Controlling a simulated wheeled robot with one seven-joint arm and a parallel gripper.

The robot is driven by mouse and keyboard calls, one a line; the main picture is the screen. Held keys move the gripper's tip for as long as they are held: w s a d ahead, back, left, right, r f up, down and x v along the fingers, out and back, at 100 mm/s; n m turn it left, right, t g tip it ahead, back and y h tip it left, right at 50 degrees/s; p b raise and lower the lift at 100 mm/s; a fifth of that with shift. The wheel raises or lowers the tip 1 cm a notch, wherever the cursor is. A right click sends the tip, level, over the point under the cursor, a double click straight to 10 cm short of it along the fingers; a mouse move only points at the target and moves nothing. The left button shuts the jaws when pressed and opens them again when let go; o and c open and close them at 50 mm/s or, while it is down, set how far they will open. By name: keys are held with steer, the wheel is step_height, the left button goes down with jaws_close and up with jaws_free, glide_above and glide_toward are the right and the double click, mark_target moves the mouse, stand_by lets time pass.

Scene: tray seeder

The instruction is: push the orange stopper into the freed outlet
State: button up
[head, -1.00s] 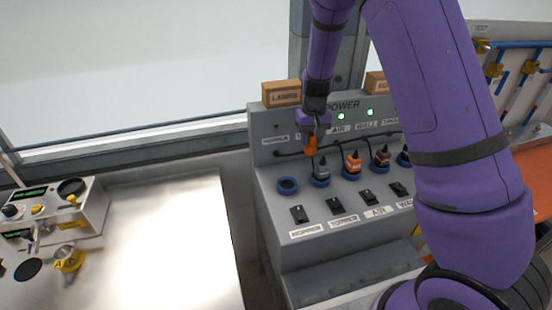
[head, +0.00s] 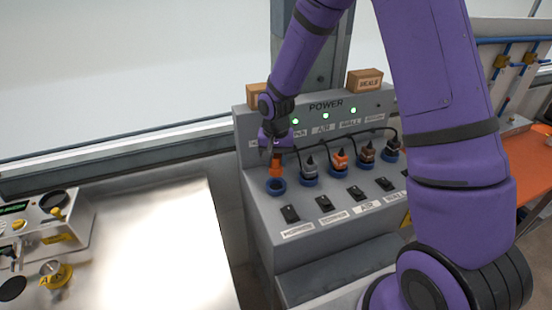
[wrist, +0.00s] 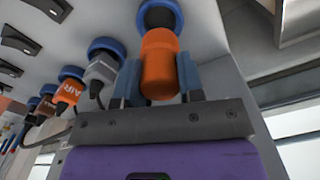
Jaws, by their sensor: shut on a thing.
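My gripper (head: 276,157) is shut on the orange stopper (head: 276,169), which also shows between the blue-grey fingers in the wrist view (wrist: 159,68). The stopper is over the leftmost outlet (head: 276,186), a dark socket with a blue ring at the left end of the power panel. In the wrist view the stopper's far end meets or overlaps the outlet (wrist: 160,12). I cannot tell whether it is in contact or how deep it sits. No plug or cord is in this outlet.
A grey plug (head: 309,168), an orange plug (head: 340,160) and a brown plug (head: 366,152) fill outlets to the right, with black cords behind them. Black switches (head: 290,213) line the front. A metal table (head: 160,250) is at left. Cardboard boxes (head: 364,79) stand on top.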

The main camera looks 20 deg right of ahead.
steer(key=shift+f, duration=2.65)
steer(key=shift+f, duration=0.65)
steer(key=o, duration=1)
step_height(320, 180, up, 11)
steer(key=shift+r, duration=0.1)
step_height(320, 180, up, 10)
steer(key=r+n+t, duration=0.1)
glide_above(276, 175)
steer(key=s+d, duration=0.3)
steer(key=s+d+r+n+t, duration=0.2)
steer(key=s+d+r+t, duration=0.15)
steer(key=s+r, duration=1)
steer(key=shift+n+t, duration=0.35)
steer(key=shift+n, duration=0.45)
steer(key=s, duration=0.3)
steer(key=s+r, duration=0.1)
steer(key=s, duration=0.3)
steer(key=s+d+r, duration=0.1)
steer(key=s, duration=0.2)
steer(key=shift+s, duration=0.35)
